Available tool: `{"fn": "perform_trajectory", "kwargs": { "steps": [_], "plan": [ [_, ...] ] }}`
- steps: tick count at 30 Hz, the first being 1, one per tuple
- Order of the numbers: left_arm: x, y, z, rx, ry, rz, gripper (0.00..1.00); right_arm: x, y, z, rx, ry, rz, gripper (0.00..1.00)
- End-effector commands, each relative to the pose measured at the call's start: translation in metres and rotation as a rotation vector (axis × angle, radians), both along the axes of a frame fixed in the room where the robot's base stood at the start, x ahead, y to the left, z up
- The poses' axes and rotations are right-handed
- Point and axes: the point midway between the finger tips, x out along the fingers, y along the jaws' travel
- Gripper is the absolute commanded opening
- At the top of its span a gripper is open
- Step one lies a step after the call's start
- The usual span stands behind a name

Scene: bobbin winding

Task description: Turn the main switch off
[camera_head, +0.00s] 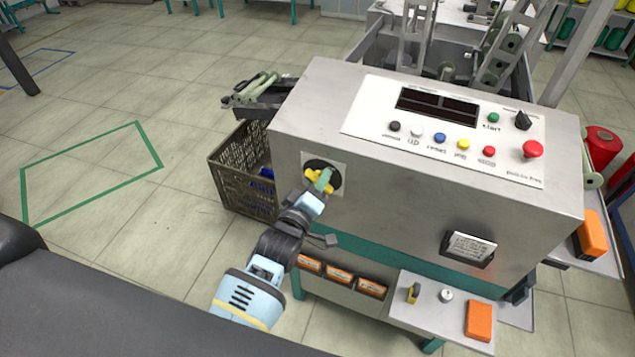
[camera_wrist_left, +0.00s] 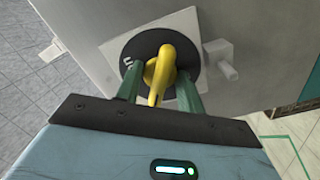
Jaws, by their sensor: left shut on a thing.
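The main switch (camera_head: 312,184) is a yellow rotary handle on a black round plate, set on the front face of the grey machine cabinet near its left edge. The left wrist view shows its yellow handle (camera_wrist_left: 160,72) close up, with part of a marking on the black disc to its left. My left gripper (camera_head: 324,180) is at the switch, its green fingers (camera_wrist_left: 160,92) on either side of the handle and shut on it. The other markings on the disc are hidden by the handle and fingers. My right gripper is not in view.
The control panel (camera_head: 375,105) on top carries several coloured buttons and a red emergency knob (camera_head: 533,149). A brown crate (camera_head: 228,180) stands left of the cabinet. A small shelf (camera_head: 430,313) with an orange box (camera_head: 479,321) juts out below. The floor at left is open.

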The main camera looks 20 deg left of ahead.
Motion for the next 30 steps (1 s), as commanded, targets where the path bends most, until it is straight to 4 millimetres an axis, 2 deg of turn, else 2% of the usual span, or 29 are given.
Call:
{"fn": "perform_trajectory", "kwargs": {
  "steps": [7,15,22,23,30],
  "plan": [
    [0.0002,0.0003,0.0010,-0.038,0.003,0.001,0.11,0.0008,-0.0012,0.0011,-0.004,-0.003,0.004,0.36],
    [0.0001,-0.0001,0.0012,-0.302,0.035,0.000,0.11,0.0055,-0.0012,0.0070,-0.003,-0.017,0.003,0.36],
    [0.0001,0.0000,0.0003,-0.327,0.038,0.000,0.11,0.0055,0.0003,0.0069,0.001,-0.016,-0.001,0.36],
    [0.0001,0.0000,0.0003,-0.327,0.038,0.000,0.39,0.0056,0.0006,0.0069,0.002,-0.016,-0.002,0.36],
    [0.0001,0.0001,0.0002,-0.325,0.038,0.000,0.71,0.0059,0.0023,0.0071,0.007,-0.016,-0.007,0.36]
  ]
}}
